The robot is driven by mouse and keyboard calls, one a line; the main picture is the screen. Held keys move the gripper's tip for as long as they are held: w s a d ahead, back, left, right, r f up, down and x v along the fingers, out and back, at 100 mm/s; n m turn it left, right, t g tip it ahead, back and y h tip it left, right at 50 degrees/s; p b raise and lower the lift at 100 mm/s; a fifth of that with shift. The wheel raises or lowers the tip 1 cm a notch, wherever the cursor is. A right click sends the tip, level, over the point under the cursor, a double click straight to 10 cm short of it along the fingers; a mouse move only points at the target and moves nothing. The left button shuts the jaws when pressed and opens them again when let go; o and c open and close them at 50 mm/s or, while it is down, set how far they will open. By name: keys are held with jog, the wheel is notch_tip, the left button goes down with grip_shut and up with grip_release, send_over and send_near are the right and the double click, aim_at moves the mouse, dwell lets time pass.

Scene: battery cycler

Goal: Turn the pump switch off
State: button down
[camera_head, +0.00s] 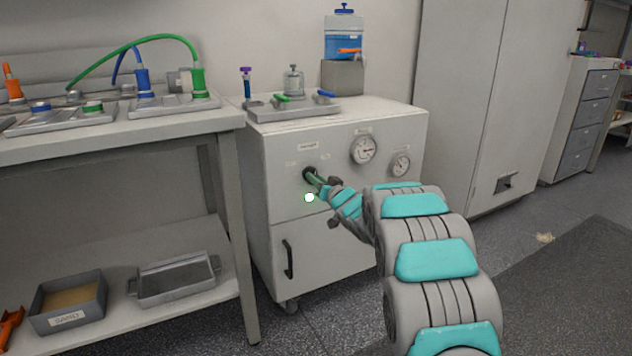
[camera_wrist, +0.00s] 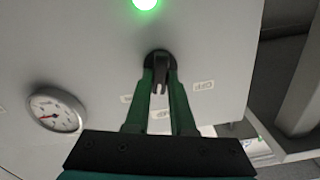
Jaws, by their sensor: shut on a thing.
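The pump switch is a dark rotary knob (camera_head: 308,172) on the front of the white cabinet (camera_head: 345,215). In the wrist view the knob (camera_wrist: 159,66) sits in a round dark base, and its narrow grip extends down the picture. My gripper (camera_head: 317,181) is shut on the knob, with one green finger on each side of it in the wrist view (camera_wrist: 160,80). A lit green lamp (camera_wrist: 145,4) is beside the switch; it also shows below the knob in the head view (camera_head: 309,197). Small labels surround the switch; one (camera_wrist: 204,86) looks like OFF, upside down.
Two dial gauges (camera_head: 363,149) (camera_head: 401,166) are to the right of the switch. A dark door handle (camera_head: 288,258) is below. A workbench (camera_head: 120,140) stands close at left, a tall cabinet (camera_head: 470,100) at right. The floor at right is mostly clear.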

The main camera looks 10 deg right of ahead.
jog(key=shift+a+n+b, duration=0.1)
jog(key=shift+n+b, duration=2.35)
jog(key=shift+n, duration=2.15)
jog(key=shift+r, duration=0.1)
jog(key=c, duration=0.8)
grip_release()
jog(key=shift+o, duration=0.2)
jog(key=shift+s, duration=0.1)
jog(key=v, duration=0.7)
jog(key=shift+s, duration=0.3)
